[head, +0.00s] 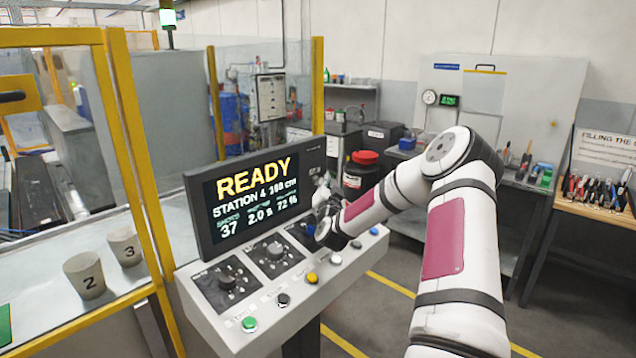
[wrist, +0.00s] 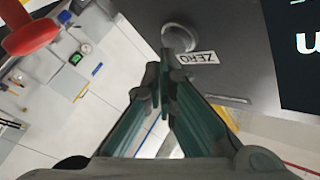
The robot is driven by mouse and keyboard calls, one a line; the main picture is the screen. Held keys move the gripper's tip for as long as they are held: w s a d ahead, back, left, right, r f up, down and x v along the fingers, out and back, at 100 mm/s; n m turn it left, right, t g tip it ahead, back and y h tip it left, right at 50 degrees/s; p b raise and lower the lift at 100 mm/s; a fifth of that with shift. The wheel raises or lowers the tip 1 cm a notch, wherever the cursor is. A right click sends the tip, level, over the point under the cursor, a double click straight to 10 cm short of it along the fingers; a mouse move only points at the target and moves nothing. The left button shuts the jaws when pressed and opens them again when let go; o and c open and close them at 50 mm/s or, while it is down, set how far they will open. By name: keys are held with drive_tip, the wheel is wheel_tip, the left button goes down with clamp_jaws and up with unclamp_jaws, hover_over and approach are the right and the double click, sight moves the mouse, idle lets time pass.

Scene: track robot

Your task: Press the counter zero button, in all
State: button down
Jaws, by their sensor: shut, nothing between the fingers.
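The ZERO label (wrist: 198,58) is on a dark panel in the wrist view. Beside it is a round grey button (wrist: 183,36), partly hidden behind my fingertips. My gripper (wrist: 168,62) is shut and empty, with its tips in front of this button; I cannot tell whether they touch it. The screen (head: 255,195) reads READY, station 4, with 37 at lower left.
The sloped console (head: 225,320) carries dark knobs and coloured buttons, including a green one (head: 249,324) at the front. A red round head (wrist: 28,36) shows at the wrist view's upper left. A yellow-framed guard (head: 135,180) stands left. A workbench with tools (head: 595,195) is at right.

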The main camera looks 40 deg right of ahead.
drive_tip(key=shift+w, duration=0.5)
idle(0.5)
drive_tip(key=shift+s, duration=0.1)
idle(0.3)
drive_tip(key=shift+s+p, duration=0.35)
drive_tip(key=shift+s, duration=0.45)
drive_tip(key=s+p, duration=0.3)
drive_tip(key=s, duration=0.2)
drive_tip(key=shift+d, duration=0.2)
idle(0.8)
